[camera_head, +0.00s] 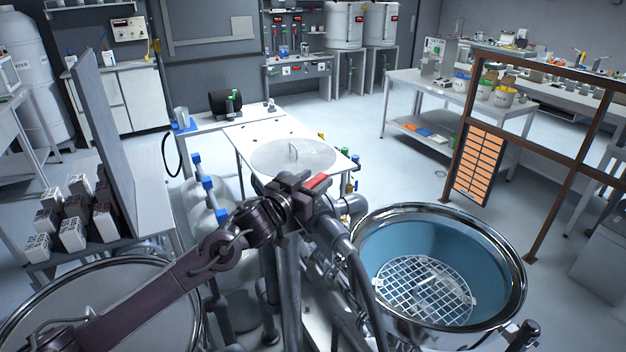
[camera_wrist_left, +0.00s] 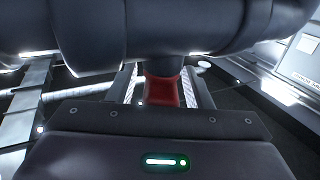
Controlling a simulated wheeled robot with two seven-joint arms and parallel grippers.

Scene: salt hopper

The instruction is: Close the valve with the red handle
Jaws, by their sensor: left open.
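The red valve handle (camera_head: 317,181) shows as a small red piece on the dark pipework in the middle of the head view. My left gripper (camera_head: 303,187) is right at it. In the left wrist view the red handle (camera_wrist_left: 162,90) stands between the two light ribbed finger pads, below a thick dark pipe (camera_wrist_left: 160,28). The fingers are open, with a gap on each side of the red part. The fingertips and the handle's far end are partly hidden. My right gripper is not in view.
A round hopper (camera_head: 512,250) with a blue inside and white grate stands to the right of the valve. A large round vessel (camera_head: 185,285) is at the lower left. A white table (camera_head: 245,150) with a round lid lies beyond. Pipes crowd below the gripper.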

